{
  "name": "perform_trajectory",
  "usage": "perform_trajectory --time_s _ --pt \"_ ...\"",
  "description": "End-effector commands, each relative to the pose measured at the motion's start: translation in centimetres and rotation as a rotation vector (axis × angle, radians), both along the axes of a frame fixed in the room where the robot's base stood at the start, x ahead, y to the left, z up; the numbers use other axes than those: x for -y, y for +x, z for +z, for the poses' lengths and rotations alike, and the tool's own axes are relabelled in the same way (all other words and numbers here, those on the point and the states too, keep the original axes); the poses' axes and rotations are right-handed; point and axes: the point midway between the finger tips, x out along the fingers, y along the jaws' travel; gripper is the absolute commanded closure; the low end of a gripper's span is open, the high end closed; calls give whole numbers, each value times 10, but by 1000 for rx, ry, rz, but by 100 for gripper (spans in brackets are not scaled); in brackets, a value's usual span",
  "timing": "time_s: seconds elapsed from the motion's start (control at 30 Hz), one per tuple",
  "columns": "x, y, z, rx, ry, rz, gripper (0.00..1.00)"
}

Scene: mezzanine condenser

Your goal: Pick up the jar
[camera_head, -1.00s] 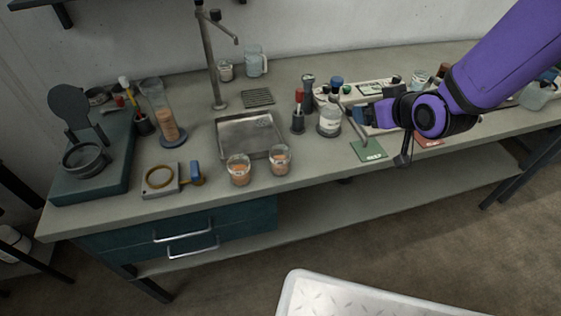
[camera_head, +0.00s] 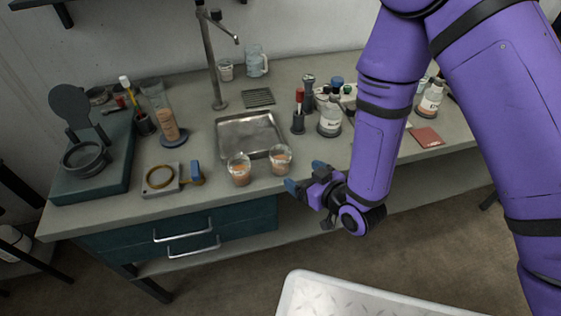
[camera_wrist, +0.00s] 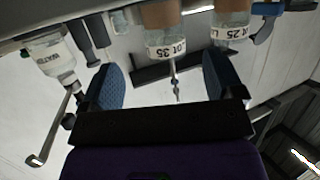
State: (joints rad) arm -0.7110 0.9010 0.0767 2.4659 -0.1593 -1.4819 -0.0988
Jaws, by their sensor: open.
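Two small clear glass jars with orange-brown contents stand upright near the bench's front edge. The right jar (camera_head: 280,160) shows in the wrist view as the jar marked 35 (camera_wrist: 164,42). The left jar (camera_head: 239,172) is the one marked 25 (camera_wrist: 230,32) there. The wrist view is upside down. My gripper (camera_head: 306,177) is just right of and in front of the right jar. Its blue-padded fingers are spread and empty (camera_wrist: 162,80). In the wrist view, the 35 jar lies beyond the gap between the fingers, apart from them.
A metal tray (camera_head: 250,150) sits behind the jars. A gold-ringed device with a blue handle (camera_head: 162,179) is to the left.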

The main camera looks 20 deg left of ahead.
Motion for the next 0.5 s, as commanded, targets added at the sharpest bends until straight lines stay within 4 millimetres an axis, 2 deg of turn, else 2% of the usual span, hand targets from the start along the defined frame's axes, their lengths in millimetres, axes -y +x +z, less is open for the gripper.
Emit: perform_trajectory --time_s 0.2,0.5 --pt "-26 18 -9 2 1 0 13" --pt "-43 30 -16 1 1 -1 13"
